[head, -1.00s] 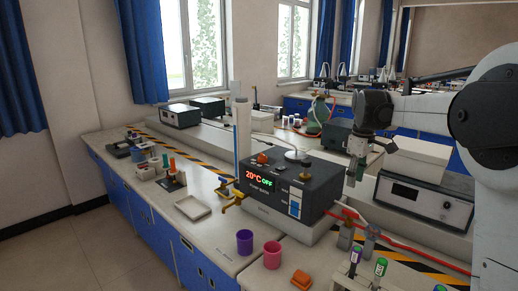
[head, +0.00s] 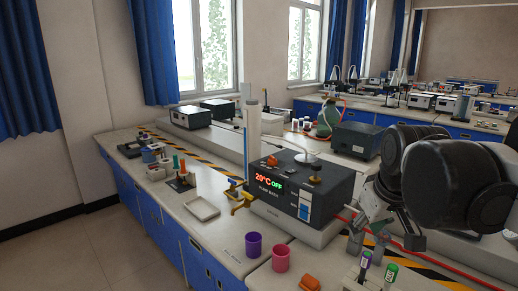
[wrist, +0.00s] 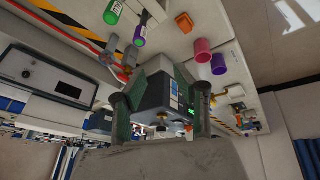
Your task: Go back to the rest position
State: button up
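My gripper (wrist: 162,104) shows in the wrist view with its two green-grey fingers apart and nothing between them. In the head view my gripper (head: 392,226) is at the right, below the dark wrist joints, partly hidden by my arm. It hangs in front of and to the right of the water bath (head: 283,190), a dark box with a lit "20°C OFF" display. In the wrist view the water bath (wrist: 163,95) appears beyond the fingers, apparently without contact.
A purple cup (head: 253,244) and a pink cup (head: 280,258) stand near the bench's front edge. Tubes with green and purple caps (head: 390,273) stand at the lower right, below my gripper. A red hose crosses the bench nearby. Floor at the left is clear.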

jog(key=s+a+f+m+t, duration=0.2)
jog(key=s+f, duration=0.5)
jog(key=s, duration=0.4)
jog(key=shift+s+a+f+m, duration=0.25)
jog(key=shift+a+f+m, duration=0.05)
jog(key=shift+a+m, duration=0.1)
